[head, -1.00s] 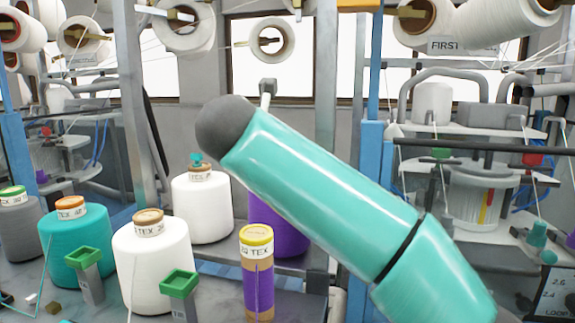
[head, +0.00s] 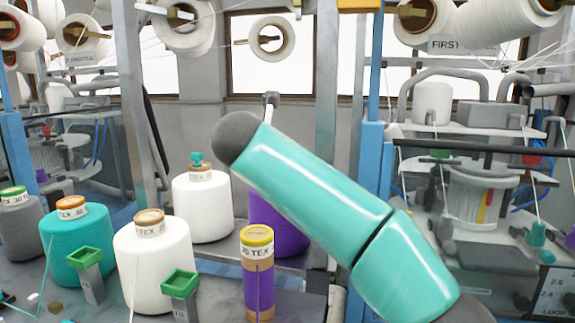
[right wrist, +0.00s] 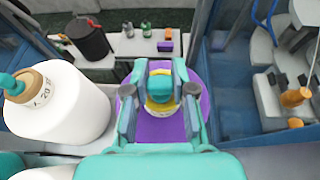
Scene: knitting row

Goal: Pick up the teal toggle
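In the right wrist view a teal piece (right wrist: 161,89), which looks like a toggle, sits on the yellow-rimmed top of a purple cone (right wrist: 157,130). My right gripper (right wrist: 159,68) is open, with its fingers on either side of the teal piece; I cannot tell if they touch it. In the head view my right arm hides the gripper and the top of the purple cone (head: 290,240). Another small teal piece (head: 197,160) stands on a white cone (head: 203,210); a teal piece (right wrist: 10,85) also shows on the white cone at left in the wrist view. My left gripper is out of view.
A teal cone (head: 77,250), a front white cone (head: 153,270), green-topped holders (head: 180,285) and a yellow-topped purple tube (head: 257,280) crowd the table. A dark bin (right wrist: 88,38) and small items stand on a shelf in the wrist view.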

